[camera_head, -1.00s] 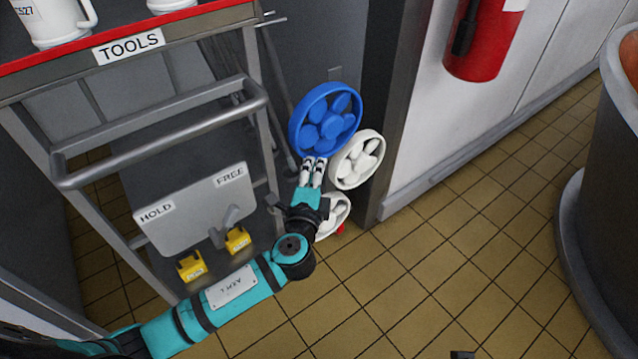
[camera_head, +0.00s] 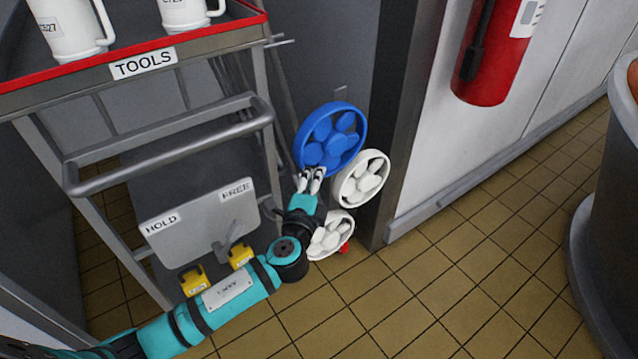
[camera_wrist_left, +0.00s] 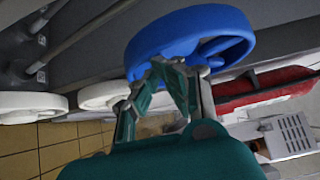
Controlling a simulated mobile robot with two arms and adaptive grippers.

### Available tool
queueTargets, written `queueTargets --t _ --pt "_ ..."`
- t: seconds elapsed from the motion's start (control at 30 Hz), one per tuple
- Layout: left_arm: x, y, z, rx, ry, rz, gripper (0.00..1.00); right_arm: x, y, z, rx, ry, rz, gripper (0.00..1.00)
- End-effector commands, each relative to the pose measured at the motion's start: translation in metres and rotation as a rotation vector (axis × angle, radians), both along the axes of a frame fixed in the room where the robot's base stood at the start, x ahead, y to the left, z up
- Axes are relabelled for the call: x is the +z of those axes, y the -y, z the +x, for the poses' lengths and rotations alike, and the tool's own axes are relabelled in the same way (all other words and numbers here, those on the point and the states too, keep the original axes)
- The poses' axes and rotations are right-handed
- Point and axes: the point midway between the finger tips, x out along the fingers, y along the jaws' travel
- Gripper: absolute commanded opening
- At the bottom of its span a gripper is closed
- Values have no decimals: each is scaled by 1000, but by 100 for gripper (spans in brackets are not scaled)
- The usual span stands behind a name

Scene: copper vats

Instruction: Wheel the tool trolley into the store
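The tool trolley stands at the left with a red-edged top tray (camera_head: 200,42), a TOOLS label (camera_head: 143,64) and a grey push bar (camera_head: 170,150). Low on it is a plate (camera_head: 200,225) marked HOLD and FREE, with a grey lever (camera_head: 227,250) between the words and two yellow pedals (camera_head: 240,256) below. My left gripper (camera_head: 311,180) is at the lower rim of a blue handwheel (camera_head: 331,138), right of the trolley. The wrist view shows its fingertips (camera_wrist_left: 168,68) close together at the blue rim; whether they grip it is unclear. My right gripper is out of view.
Two white handwheels (camera_head: 361,177) (camera_head: 331,235) sit below the blue one, beside a dark door post (camera_head: 398,130). White mugs (camera_head: 68,30) stand on the tray. A red fire extinguisher (camera_head: 492,55) hangs on the wall. A vat (camera_head: 612,210) stands right; tiled floor (camera_head: 460,290) between is clear.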

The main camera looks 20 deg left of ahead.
Motion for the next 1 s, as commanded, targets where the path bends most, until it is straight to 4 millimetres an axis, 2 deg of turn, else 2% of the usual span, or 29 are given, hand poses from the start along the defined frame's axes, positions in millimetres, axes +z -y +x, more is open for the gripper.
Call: queueTargets --t 0.03,0.53,1.0 --pt "-3 -18 9 27 -4 8 0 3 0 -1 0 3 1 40" --pt "-3 -88 69 23 -3 5 0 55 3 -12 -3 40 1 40" --pt "-2 -151 124 18 -2 4 0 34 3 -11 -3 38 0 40"
